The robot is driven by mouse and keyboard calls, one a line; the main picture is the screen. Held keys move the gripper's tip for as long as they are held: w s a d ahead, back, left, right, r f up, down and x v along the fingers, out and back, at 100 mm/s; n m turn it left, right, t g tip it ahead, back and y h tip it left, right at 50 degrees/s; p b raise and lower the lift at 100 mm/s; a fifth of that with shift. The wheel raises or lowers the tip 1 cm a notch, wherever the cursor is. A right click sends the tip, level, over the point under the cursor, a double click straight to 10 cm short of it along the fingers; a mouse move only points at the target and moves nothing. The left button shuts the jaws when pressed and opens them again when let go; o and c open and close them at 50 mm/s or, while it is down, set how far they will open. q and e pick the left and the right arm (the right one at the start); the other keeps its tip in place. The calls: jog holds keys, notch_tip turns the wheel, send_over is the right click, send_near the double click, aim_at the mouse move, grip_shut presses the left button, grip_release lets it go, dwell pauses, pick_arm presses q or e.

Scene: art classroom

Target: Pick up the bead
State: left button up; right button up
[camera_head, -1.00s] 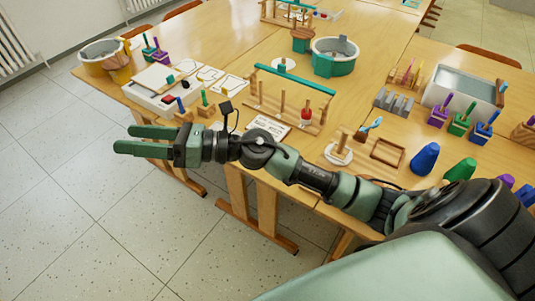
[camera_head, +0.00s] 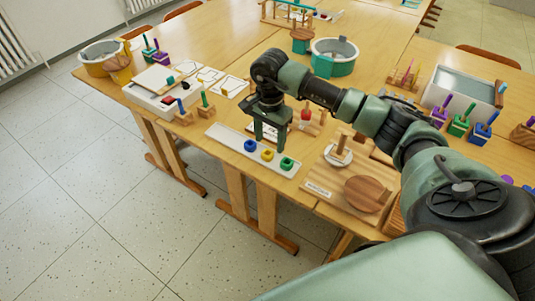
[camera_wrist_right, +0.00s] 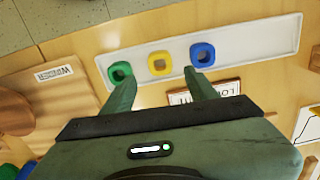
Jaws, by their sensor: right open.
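Three ring-shaped beads lie in a row in a long white tray (camera_head: 222,134) at the table's front edge: blue (camera_head: 250,146), yellow (camera_head: 267,155) and green (camera_head: 287,163). My right gripper (camera_head: 270,140) points down above the tray's back side, open and empty. In the right wrist view the green bead (camera_wrist_right: 120,71), yellow bead (camera_wrist_right: 159,63) and blue bead (camera_wrist_right: 203,54) lie just beyond the fingertips. There the yellow bead lies between the two fingers (camera_wrist_right: 160,82), the green and blue ones near one fingertip each. My left gripper is out of view.
A wooden board (camera_head: 325,182) with a brown disc (camera_head: 368,193) lies right of the tray. A peg rack with a red bead (camera_head: 305,115) stands behind my gripper. Small peg blocks (camera_head: 183,116) and a white box (camera_head: 150,98) stand left. Floor lies in front.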

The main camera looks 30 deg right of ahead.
aim_at(268, 150)
jog(key=f, duration=0.4)
jog(key=shift+a+f+p, duration=0.25)
jog(key=shift+f+p, duration=0.05)
jog(key=shift+p, duration=0.05)
jog(key=shift+c, duration=0.4)
grip_shut()
jog(key=shift+r, duration=0.1)
notch_tip(268, 150, up, 20)
jog(key=b, duration=0.1)
